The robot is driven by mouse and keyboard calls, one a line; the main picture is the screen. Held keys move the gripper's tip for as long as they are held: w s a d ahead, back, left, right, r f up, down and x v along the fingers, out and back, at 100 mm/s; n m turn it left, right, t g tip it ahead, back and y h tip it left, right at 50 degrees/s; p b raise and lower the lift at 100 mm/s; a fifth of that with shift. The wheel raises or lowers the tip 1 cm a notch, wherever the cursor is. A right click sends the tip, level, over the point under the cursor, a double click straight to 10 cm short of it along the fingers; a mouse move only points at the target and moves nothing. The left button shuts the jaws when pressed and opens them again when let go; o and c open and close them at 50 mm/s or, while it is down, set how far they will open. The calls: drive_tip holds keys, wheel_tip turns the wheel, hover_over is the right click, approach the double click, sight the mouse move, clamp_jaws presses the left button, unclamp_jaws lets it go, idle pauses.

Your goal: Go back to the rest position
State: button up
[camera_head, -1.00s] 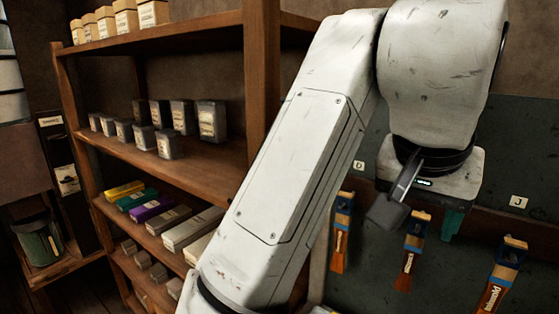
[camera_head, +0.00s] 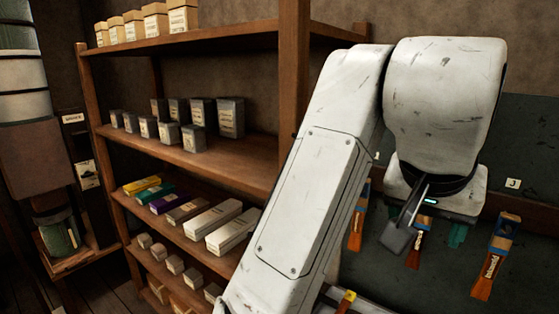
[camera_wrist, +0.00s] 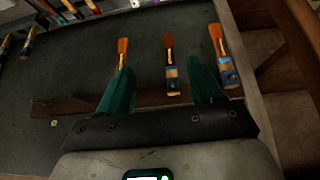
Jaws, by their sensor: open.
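My gripper shows in the wrist view (camera_wrist: 160,85), with its two green fingers spread apart and nothing between them that it holds. A brush (camera_wrist: 170,75) hangs behind the gap between the fingers, apart from them as far as I can tell. In the head view my arm is bent, with its wrist end at the right in front of the dark wall panel (camera_head: 390,270). The green fingers are mostly hidden there behind my wrist; a small green part shows below it (camera_head: 458,236).
A wooden shelf (camera_head: 230,165) with boxes and tins stands left of my arm. Brushes hang on the panel, one at the right (camera_head: 493,255) and one behind my wrist (camera_head: 415,250). A green bucket (camera_head: 58,236) stands at the far left.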

drive_tip(key=d+f+n+t, duration=0.1)
drive_tip(key=d+f+n, duration=0.1)
drive_tip(key=d+f, duration=0.35)
drive_tip(key=s+d+f+n+h, duration=0.1)
drive_tip(key=d+f, duration=0.1)
drive_tip(key=f, duration=0.7)
drive_tip(key=d+f+n+t, duration=0.1)
drive_tip(key=d+f+n, duration=0.1)
drive_tip(key=d+f, duration=0.35)
drive_tip(key=s+a+f+g+y, duration=0.2)
drive_tip(key=s+f+g, duration=0.1)
drive_tip(key=s+f, duration=1)
drive_tip(key=s+a+f+n+g+y, duration=0.1)
drive_tip(key=s+a+f+g+y, duration=0.1)
drive_tip(key=s+f, duration=1.1)
drive_tip(key=shift+s+a+g+y, duration=0.4)
drive_tip(key=shift+s, duration=0.05)
drive_tip(key=shift+c, duration=0.2)
idle(1.9)
